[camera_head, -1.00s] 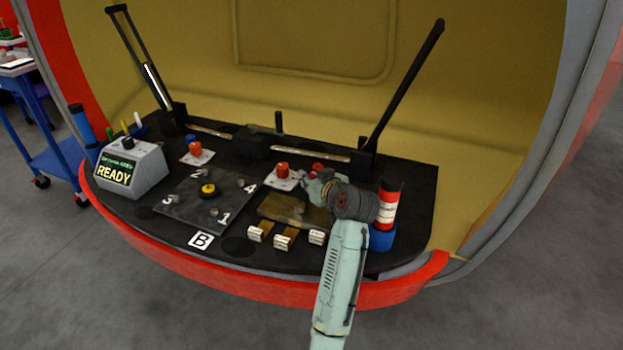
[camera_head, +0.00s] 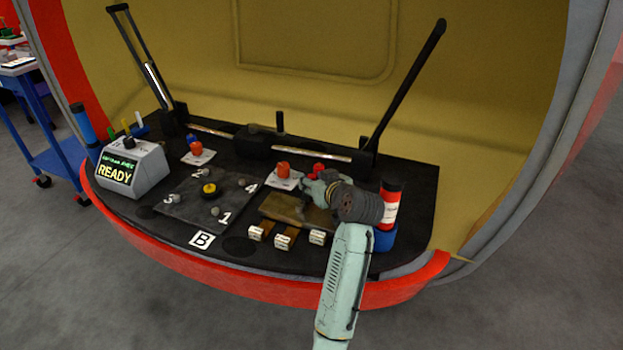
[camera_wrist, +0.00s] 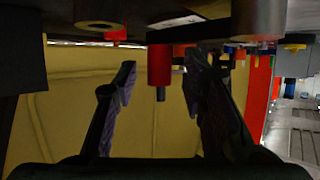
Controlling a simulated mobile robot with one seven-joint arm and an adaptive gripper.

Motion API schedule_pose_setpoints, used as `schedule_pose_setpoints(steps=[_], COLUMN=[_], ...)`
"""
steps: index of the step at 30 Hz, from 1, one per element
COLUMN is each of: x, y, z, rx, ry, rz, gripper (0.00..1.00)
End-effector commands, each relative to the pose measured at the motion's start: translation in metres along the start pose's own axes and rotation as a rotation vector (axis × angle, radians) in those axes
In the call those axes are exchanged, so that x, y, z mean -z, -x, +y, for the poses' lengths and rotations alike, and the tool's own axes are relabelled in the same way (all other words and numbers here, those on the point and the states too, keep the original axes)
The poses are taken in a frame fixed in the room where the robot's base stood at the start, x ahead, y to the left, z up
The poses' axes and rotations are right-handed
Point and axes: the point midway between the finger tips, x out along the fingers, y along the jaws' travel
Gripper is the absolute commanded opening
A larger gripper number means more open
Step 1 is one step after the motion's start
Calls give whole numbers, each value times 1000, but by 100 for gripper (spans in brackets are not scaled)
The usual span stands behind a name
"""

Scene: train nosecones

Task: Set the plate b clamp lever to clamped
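The grey plate (camera_head: 190,212) with numbers 1 to 4 lies left of centre on the black deck, behind a "B" label (camera_head: 202,239). Orange-red knobs on white cards stand at its back left (camera_head: 196,149) and back right (camera_head: 283,169). I cannot tell for certain which part is the plate b clamp lever. My gripper (camera_head: 309,187) is right of the plate, beside the back-right knob and near another red part (camera_head: 318,168). In the wrist view my gripper (camera_wrist: 160,82) is open, with a red cylinder (camera_wrist: 159,65) with a grey tip between or beyond its fingers. Contact is not visible.
A READY box (camera_head: 134,168) stands at the left. Long black bars rise at the back left (camera_head: 137,55) and back right (camera_head: 408,85). A red-and-white cylinder (camera_head: 389,205) stands close right of my arm. Labelled blocks (camera_head: 285,240) line the front.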

Motion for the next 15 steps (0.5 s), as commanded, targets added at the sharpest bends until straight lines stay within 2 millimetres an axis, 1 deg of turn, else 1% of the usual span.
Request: schedule_pose_setpoints(steps=[1, 9, 12, 15], x=[0, 0, 0, 0], y=[10, 68, 85, 96], z=[1, 1, 1, 0], rx=[-3, -5, -4, -2], ry=[0, 1, 0, 0], rz=[3, 3, 1, 2], gripper=[38, 38, 38, 38])
